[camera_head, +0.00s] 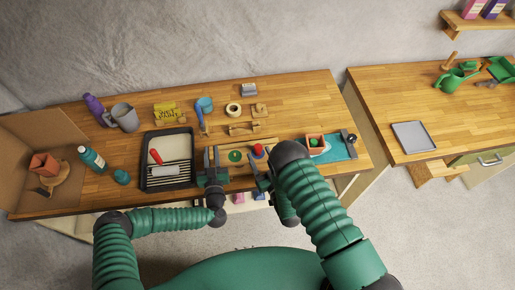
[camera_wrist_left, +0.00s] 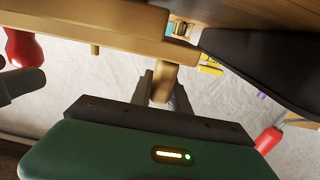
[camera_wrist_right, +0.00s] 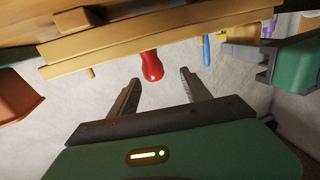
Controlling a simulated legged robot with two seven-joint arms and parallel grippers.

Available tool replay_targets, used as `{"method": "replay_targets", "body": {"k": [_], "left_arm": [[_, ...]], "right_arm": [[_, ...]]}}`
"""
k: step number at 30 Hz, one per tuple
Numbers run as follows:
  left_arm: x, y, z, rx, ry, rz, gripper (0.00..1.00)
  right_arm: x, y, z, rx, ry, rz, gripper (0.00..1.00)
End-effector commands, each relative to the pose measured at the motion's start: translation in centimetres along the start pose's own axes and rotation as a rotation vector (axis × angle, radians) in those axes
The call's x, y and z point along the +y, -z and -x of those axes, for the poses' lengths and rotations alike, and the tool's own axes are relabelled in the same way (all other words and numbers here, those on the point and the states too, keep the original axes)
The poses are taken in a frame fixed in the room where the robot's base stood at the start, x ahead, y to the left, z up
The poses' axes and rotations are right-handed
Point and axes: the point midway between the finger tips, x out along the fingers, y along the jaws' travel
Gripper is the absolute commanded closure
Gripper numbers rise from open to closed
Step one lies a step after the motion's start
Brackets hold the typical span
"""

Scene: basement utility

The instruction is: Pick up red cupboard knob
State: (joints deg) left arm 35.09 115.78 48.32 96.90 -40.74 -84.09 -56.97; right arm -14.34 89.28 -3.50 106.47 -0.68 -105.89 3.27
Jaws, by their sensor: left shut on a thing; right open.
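The red cupboard knob (camera_wrist_right: 151,66) sticks out from a light wooden strip (camera_wrist_right: 165,37) in the right wrist view. It also shows at the left edge of the left wrist view (camera_wrist_left: 22,46) and in the head view (camera_head: 257,150). My right gripper (camera_wrist_right: 157,88) is open, with its fingers on either side of the knob's near end and a small gap; contact is not visible. My left gripper (camera_wrist_left: 162,90) is shut on a wooden peg-like end (camera_wrist_left: 162,78) of the wooden piece. Its fingers also show in the head view (camera_head: 212,158).
A black paint tray (camera_head: 167,182) with a red-handled tool lies left of my left gripper. A green disc (camera_head: 235,156) lies between the grippers. The back right of the bench (camera_head: 305,95) is clear.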

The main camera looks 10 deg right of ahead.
Motion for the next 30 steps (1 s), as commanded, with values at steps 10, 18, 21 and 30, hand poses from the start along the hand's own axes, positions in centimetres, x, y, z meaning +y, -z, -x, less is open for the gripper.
{"method": "replay_targets", "body": {"k": [10, 18, 21, 30], "left_arm": [[0.0, 0.0, 0.0, -0.001, 0.001, 0.000, 1.00], [0.0, 0.0, 0.0, -0.001, 0.001, 0.000, 1.00], [-0.1, 0.0, 0.0, -0.001, 0.001, 0.000, 1.00], [-0.1, 0.0, 0.0, -0.001, 0.001, 0.000, 1.00]], "right_arm": [[0.9, -0.2, -5.2, 0.003, 0.001, 0.001, 0.44], [0.8, -0.3, -7.0, -0.001, 0.001, 0.000, 0.44], [0.8, -0.3, -7.0, -0.001, 0.001, 0.000, 0.45], [0.8, -0.3, -7.0, -0.001, 0.001, -0.001, 0.84]]}}
